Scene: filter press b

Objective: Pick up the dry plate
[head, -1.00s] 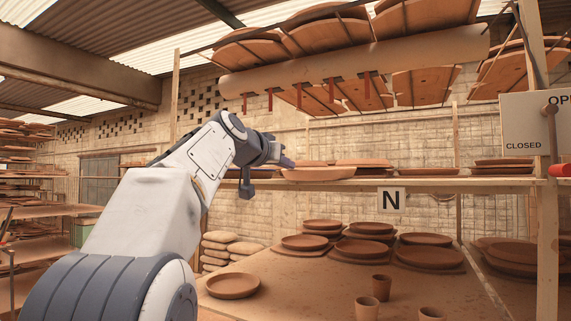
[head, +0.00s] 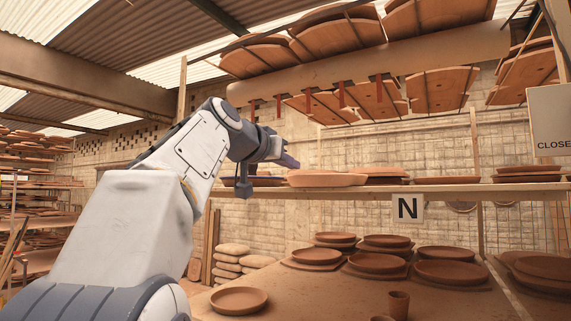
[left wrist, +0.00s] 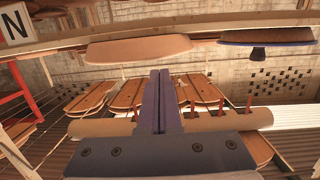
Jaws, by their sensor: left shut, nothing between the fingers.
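Several terracotta plates stand on the long shelf, and the pictures do not tell which one is the dry plate. The closest to my left gripper (head: 292,162) is a broad light-orange plate (head: 327,179), which also shows in the left wrist view (left wrist: 138,49). My left gripper is shut and empty, its fingers together (left wrist: 160,102), just left of and slightly above that plate in the head view. I cannot tell whether they touch. A darker plate (left wrist: 266,37) lies beside it in the wrist view. My right gripper is not in view.
A table below (head: 330,292) holds more plates and small cups (head: 399,304). A thick beam (head: 380,70) and racked boards hang overhead. A stack of pale slabs (head: 230,260) stands behind my left arm.

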